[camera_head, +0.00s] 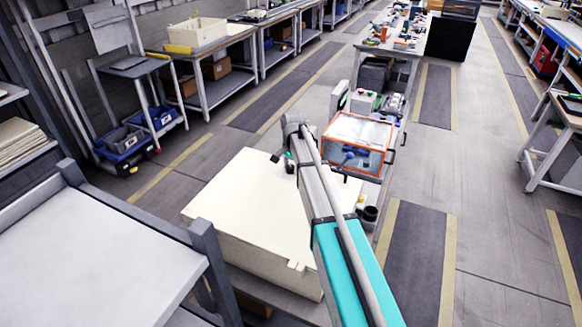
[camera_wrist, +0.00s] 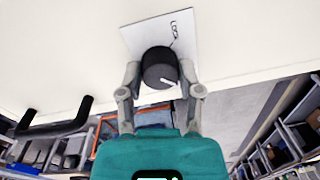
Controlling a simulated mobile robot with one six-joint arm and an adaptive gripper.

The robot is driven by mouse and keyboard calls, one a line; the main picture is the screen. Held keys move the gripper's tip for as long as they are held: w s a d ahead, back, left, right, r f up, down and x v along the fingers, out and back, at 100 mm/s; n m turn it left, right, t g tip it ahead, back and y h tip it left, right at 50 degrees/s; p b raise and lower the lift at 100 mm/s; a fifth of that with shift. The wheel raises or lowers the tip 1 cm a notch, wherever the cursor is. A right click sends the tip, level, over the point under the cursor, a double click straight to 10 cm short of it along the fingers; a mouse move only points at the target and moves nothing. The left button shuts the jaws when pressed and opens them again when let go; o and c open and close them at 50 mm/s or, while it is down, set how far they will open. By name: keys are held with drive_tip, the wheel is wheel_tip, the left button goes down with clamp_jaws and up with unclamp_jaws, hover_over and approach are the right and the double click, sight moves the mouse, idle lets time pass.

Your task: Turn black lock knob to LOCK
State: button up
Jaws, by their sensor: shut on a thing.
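In the wrist view, the black lock knob (camera_wrist: 160,64) is a round knob on a white label plate (camera_wrist: 205,44) fixed to a cream surface. The plate carries the word LOCK (camera_wrist: 175,28) with a line running down from it toward the knob. A white pointer mark on the knob points toward the lower right, away from that word. My gripper (camera_wrist: 160,72) is shut on the knob, one grey finger on each side. In the head view, my arm covers part of the cream box (camera_head: 235,195), and I cannot make out the knob or the fingers clearly.
A black curved handle (camera_wrist: 58,122) stands out left of my gripper in the wrist view. In the head view, an orange-framed clear box (camera_head: 358,145) is beside my arm on the right. A grey table (camera_head: 85,265) is at the near left. Open floor lies to the right.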

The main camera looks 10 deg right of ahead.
clamp_jaws()
drive_tip(key=shift+n, duration=0.4)
drive_tip(key=n, duration=0.7)
drive_tip(key=shift+a+n, duration=0.1)
drive_tip(key=shift+n, duration=0.3)
drive_tip(key=n, duration=0.4)
drive_tip(key=shift+g, duration=0.3)
drive_tip(key=n, duration=0.5)
drive_tip(key=shift+n, duration=0.3)
